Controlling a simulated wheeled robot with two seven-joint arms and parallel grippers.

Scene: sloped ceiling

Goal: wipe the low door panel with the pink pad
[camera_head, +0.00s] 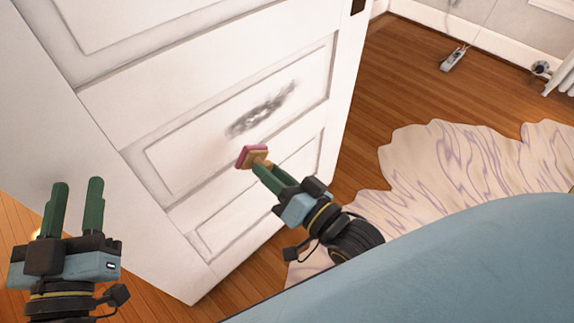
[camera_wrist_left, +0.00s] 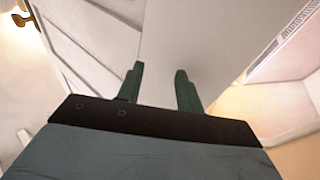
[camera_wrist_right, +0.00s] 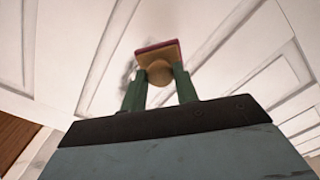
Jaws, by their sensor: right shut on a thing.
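The white door (camera_head: 215,75) stands open, and its low panel (camera_head: 190,150) carries a grey smudge (camera_head: 262,110). My right gripper (camera_head: 262,168) is shut on the wooden handle of the pink pad (camera_head: 248,156), just below and left of the smudge in the head view. The right wrist view shows the pad (camera_wrist_right: 158,47) beyond the green fingers, with part of the smudge behind it. I cannot tell whether the pad touches the door. My left gripper (camera_head: 76,190) is open and empty in front of the door's left part; its spread fingers (camera_wrist_left: 160,85) show in the left wrist view.
A cream, purple-veined rug (camera_head: 470,165) lies on the wooden floor (camera_head: 400,85) to the right. A small grey device (camera_head: 453,60) lies near the far wall. The floor between door and far wall is mostly clear.

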